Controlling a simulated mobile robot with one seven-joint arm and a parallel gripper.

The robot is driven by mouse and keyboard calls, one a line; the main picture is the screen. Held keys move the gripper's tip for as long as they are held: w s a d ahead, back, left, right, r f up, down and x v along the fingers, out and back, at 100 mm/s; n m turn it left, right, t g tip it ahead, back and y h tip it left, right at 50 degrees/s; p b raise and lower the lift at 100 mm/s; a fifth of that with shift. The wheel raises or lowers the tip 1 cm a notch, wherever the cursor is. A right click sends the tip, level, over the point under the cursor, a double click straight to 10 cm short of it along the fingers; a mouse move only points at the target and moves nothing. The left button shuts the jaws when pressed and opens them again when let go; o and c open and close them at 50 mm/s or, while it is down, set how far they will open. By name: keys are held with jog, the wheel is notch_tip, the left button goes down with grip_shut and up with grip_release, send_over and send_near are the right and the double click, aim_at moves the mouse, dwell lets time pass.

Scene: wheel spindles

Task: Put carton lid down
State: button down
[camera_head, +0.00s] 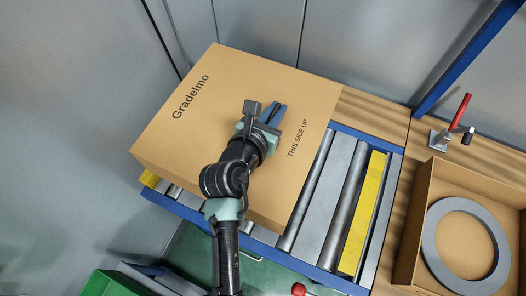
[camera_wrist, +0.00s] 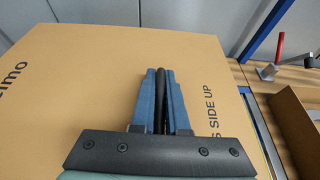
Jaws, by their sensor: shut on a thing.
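The carton lid (camera_head: 225,80) is a large brown cardboard piece printed "Gradelmo" and "THIS SIDE UP". It sits over the left part of the roller conveyor (camera_head: 318,190), printed face up. In the wrist view the lid (camera_wrist: 70,85) fills most of the picture. My gripper (camera_head: 271,112) is over the middle of the lid's top. In the wrist view its blue fingers (camera_wrist: 158,74) are closed around a thin dark strip at the lid's top. I cannot tell whether the lid touches the rollers or what is under it.
An open carton (camera_head: 408,240) with a large grey ring (camera_head: 435,250) stands at the right. A red-handled clamp (camera_head: 441,137) is on the wooden bench behind it. A yellow strip (camera_head: 362,215) lies along the conveyor. A blue post (camera_head: 470,55) rises at the back right. A green crate (camera_head: 105,284) is at the lower left.

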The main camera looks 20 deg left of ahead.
notch_tip(320, 180, down, 10)
jog(key=b, duration=0.2)
jog(key=shift+a, duration=0.4)
jog(key=shift+w, duration=0.1)
jog(key=shift+f, duration=0.1)
jog(key=c, duration=0.9)
grip_release()
jog(key=v, duration=1.2)
jog(key=shift+d, duration=0.2)
